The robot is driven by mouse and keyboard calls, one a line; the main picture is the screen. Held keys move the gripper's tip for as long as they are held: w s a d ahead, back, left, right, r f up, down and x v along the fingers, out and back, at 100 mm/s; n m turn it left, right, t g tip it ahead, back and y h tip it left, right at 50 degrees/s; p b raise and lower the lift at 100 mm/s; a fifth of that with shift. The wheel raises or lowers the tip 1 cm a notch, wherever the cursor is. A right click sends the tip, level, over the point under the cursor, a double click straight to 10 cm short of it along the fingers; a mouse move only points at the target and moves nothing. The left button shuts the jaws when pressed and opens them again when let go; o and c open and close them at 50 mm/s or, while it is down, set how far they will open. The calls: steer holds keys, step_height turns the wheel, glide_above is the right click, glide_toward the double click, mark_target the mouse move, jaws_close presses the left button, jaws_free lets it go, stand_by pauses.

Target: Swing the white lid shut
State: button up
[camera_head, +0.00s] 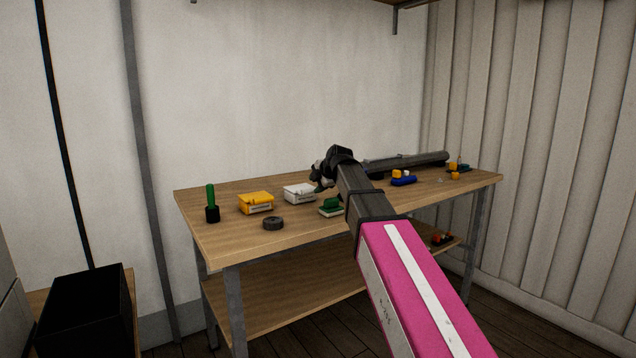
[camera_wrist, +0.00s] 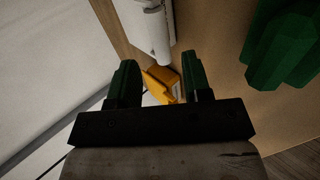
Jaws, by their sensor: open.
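A small white box with a white lid (camera_head: 299,193) sits on the workbench, left of my gripper (camera_head: 321,183). The lid looks low over the box; its exact angle is too small to tell. In the wrist view, the white box (camera_wrist: 154,24) is at the top, cut off by the frame edge, just beyond my gripper (camera_wrist: 157,78). My gripper's two dark green fingers are apart with nothing held between them. My gripper is close to the white box's right side in the head view; I cannot tell whether they touch.
A yellow box (camera_head: 256,203) stands left of the white one and shows beyond the fingers in the wrist view (camera_wrist: 161,84). A green object (camera_head: 331,207) lies near the front edge. The workbench (camera_head: 225,240) has bare front space.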

mark_target(311, 190)
steer(key=x, duration=0.6)
steer(key=shift+w+a+f, duration=0.15)
steer(key=shift+w+f, duration=0.05)
steer(key=shift+s+r, duration=0.1)
steer(key=shift+s, duration=0.1)
steer(key=c, duration=0.8)
steer(key=shift+w+a+r, duration=0.1)
steer(key=shift+w+r, duration=0.05)
steer(key=shift+r, duration=0.6)
steer(key=shift+w+r, duration=0.1)
steer(key=shift+r, duration=0.65)
